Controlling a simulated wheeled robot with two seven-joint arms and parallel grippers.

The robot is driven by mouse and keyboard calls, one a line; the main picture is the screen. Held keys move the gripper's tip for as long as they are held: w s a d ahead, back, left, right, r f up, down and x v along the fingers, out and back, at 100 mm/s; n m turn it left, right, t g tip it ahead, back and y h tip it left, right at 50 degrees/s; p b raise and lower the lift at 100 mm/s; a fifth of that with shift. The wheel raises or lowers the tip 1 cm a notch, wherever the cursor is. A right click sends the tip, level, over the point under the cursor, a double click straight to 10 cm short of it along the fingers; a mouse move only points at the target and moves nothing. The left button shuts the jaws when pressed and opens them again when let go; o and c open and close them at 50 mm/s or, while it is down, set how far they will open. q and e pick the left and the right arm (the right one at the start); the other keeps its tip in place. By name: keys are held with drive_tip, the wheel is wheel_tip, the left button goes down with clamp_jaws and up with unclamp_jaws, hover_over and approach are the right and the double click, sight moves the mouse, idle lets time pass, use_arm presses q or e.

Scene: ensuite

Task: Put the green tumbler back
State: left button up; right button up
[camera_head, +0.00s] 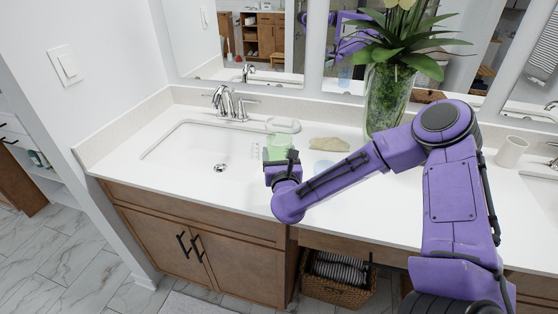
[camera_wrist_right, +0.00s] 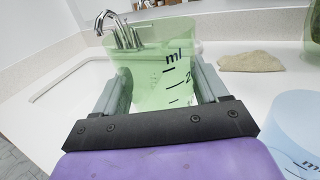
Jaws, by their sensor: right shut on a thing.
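The green tumbler (camera_head: 278,144) is a see-through cup with dark measuring marks. It is upright at the right side of the left sink basin. My right gripper (camera_head: 281,160) is shut on it from the front. In the right wrist view the tumbler (camera_wrist_right: 160,70) stands between the two grey fingers of the right gripper (camera_wrist_right: 162,88). I cannot tell whether its base touches the counter. My left gripper is in neither view.
A pale blue tumbler (camera_wrist_right: 295,128) stands right of the gripper, close to my arm. A beige stone-like piece (camera_head: 329,144) lies behind it. A glass vase with plants (camera_head: 388,100) and a white cup (camera_head: 511,152) are farther right. A faucet (camera_head: 226,101) stands behind the sink.

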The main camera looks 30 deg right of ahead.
drive_tip(key=w+f, duration=0.1)
drive_tip(key=w+d+f, duration=0.1)
drive_tip(key=f, duration=0.1)
drive_tip(key=w+f, duration=0.1)
drive_tip(key=shift+w+d+f, duration=0.2)
drive_tip(key=shift+w+d, duration=0.1)
drive_tip(key=shift+w, duration=0.1)
drive_tip(key=shift+s+f+p, duration=0.2)
drive_tip(key=shift+f, duration=0.35)
drive_tip(key=shift+s+f+p, duration=0.15)
drive_tip(key=shift+s+f, duration=0.05)
drive_tip(key=shift+f, duration=0.45)
drive_tip(key=shift+w+f, duration=0.15)
drive_tip(key=shift+w, duration=0.05)
drive_tip(key=shift+f, duration=0.1)
drive_tip(key=o, duration=0.7)
drive_tip(key=shift+s+b, duration=0.1)
drive_tip(key=shift+b, duration=0.2)
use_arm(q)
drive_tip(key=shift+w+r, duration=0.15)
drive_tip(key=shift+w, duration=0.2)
use_arm(e)
drive_tip(key=o, duration=0.5)
drive_tip(key=shift+c, duration=0.2)
